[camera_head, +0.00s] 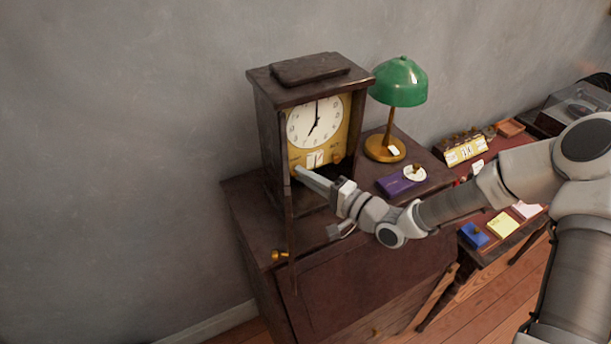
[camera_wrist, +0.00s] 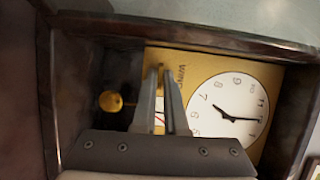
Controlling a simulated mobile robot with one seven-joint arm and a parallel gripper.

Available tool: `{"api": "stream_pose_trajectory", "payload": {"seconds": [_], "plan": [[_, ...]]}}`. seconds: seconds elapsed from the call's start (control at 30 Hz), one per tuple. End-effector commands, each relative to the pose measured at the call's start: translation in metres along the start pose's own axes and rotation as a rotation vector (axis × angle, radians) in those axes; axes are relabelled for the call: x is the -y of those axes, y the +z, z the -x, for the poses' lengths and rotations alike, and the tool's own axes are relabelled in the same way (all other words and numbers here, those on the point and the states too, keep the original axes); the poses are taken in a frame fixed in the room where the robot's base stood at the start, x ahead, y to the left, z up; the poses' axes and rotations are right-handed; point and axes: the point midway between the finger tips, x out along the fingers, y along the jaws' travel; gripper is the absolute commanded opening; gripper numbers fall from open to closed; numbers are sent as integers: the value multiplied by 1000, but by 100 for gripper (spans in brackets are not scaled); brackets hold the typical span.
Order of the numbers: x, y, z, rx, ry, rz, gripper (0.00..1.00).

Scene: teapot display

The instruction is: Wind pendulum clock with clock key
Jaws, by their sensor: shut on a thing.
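The pendulum clock (camera_head: 286,92) is a dark wooden case standing on a cabinet, with a white dial (camera_head: 314,122) on a gold plate. Its front is open. My gripper (camera_head: 298,170) reaches into the case at the lower left of the gold plate. In the wrist view, my gripper (camera_wrist: 162,72) has its fingers close together at the plate, beside the printed "WIND" lettering. A small brass piece, seemingly the clock key (camera_wrist: 160,67), shows at the fingertips; most of it is hidden. The round gold pendulum bob (camera_wrist: 110,101) hangs beside the fingers, apart from them.
A green-shaded lamp (camera_head: 399,82) stands right of the clock. A purple box (camera_head: 396,185) and a small white round dish (camera_head: 415,175) lie in front of it. A lower red-topped table (camera_head: 484,221) with cards and boxes is at the right. A grey wall is behind.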

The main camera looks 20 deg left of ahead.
Motion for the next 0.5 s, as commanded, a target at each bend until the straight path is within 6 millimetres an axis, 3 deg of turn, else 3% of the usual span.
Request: {"api": "stream_pose_trajectory", "payload": {"seconds": [0.5], "plan": [[-1, 1, 0, 2, -75, -179, 0]]}}
